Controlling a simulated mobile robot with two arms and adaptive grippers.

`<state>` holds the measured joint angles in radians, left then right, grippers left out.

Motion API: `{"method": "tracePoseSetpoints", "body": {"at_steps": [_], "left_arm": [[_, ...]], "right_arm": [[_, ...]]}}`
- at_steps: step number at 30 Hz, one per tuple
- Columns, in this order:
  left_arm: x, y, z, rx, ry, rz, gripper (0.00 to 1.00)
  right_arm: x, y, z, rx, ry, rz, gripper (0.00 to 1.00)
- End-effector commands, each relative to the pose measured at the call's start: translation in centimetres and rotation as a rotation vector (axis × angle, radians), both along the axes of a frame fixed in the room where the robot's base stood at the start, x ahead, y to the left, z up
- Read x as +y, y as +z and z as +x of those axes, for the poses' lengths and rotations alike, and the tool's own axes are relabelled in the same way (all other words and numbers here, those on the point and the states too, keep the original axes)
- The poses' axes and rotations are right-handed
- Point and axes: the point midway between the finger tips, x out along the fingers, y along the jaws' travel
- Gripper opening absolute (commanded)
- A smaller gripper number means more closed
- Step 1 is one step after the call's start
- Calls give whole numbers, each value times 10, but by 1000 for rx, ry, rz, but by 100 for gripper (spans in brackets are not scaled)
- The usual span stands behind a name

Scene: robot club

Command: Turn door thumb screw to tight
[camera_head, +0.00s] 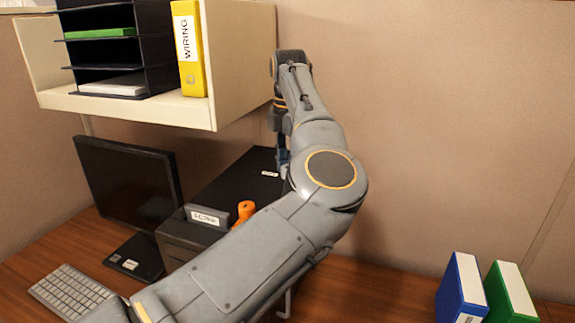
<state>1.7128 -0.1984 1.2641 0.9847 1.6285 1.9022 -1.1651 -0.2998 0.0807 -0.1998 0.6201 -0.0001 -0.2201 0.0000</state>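A dark box-shaped unit (232,180) stands on the desk, with a small white label on its top and a dark block with a larger label (205,217) near its front. An orange part (245,208) shows beside that block, partly covered by my arm; I cannot tell whether it is the thumb screw. No door or thumb screw can be made out clearly. My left arm reaches in from the lower left and bends back. My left gripper (282,155) points down at the unit's right rear, mostly hidden behind my arm; its fingers cannot be judged. My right gripper is not in view.
A beige shelf (160,108) with a black tray rack (115,50) and yellow binder (188,50) hangs at upper left. Monitor (128,185) and keyboard (72,291) stand left. Blue (462,285) and green (508,290) binders stand right. Desk (390,295) between arm and binders is clear.

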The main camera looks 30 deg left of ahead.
Motion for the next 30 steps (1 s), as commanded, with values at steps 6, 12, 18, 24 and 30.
{"method": "tracePoseSetpoints", "body": {"at_steps": [6, 12, 18, 24, 30], "left_arm": [[0, 2, 1, -4, -5, 3, 0], [0, 2, 1, -4, -4, 3, 39], [0, 1, 0, -3, -3, 1, 52], [0, 3, 0, -2, -2, 2, 52], [0, 28, 0, -5, -2, 1, 52]], "right_arm": [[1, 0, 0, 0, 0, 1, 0], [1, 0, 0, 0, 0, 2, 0], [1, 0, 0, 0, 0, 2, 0], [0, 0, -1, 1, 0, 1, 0], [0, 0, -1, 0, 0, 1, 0]]}}
